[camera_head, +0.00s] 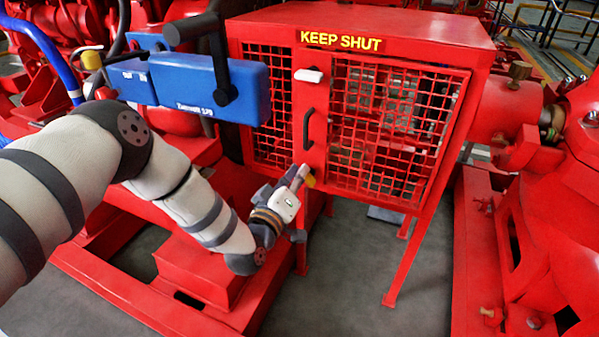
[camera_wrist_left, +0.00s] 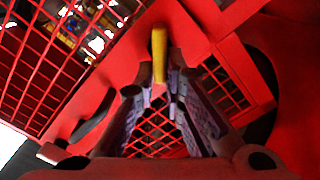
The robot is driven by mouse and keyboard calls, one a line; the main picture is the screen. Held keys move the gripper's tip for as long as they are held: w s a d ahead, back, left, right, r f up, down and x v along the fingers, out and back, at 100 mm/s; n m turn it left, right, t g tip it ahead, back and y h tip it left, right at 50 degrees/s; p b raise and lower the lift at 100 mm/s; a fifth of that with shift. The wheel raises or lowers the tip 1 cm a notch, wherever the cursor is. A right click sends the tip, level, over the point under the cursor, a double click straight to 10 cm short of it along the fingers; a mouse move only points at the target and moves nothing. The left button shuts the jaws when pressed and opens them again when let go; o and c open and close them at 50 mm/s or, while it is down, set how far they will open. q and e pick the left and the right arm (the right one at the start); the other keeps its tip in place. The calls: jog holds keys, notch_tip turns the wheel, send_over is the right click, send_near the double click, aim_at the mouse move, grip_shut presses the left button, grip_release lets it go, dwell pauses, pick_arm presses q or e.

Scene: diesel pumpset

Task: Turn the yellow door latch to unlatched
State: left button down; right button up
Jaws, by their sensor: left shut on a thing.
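The yellow door latch (camera_head: 311,181) sits on the red frame at the lower left of the mesh door, mostly hidden by my gripper in the head view. In the left wrist view the latch (camera_wrist_left: 159,50) is a yellow bar lying along the view's vertical, its near end between my fingertips. My left gripper (camera_head: 303,175) reaches it from the lower left and is shut on it; the fingertips also show in the wrist view (camera_wrist_left: 160,84). The red mesh door (camera_head: 392,130) looks closed. My right gripper is in neither view.
A black door handle (camera_head: 308,128) and a white block (camera_head: 308,75) sit above the latch on the red cabinet (camera_head: 400,25), marked "KEEP SHUT". A blue box (camera_head: 215,88) juts out at the left above my arm. Floor below the door is mostly clear.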

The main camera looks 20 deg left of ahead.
pick_arm(q)
jog(key=shift+a+f+n+b, duration=0.1)
jog(key=shift+f+n, duration=0.15)
jog(key=shift+n, duration=1.2)
jog(key=shift+f+n+b, duration=0.1)
jog(key=shift+f+n, duration=0.1)
jog(key=shift+n, duration=1.2)
jog(key=shift+a+f+n+b, duration=0.1)
jog(key=shift+f+n, duration=0.15)
jog(key=shift+n, duration=1.2)
jog(key=shift+d, duration=0.1)
jog(key=c, duration=1.7)
grip_release()
jog(key=s, duration=1.2)
jog(key=shift+a, duration=0.3)
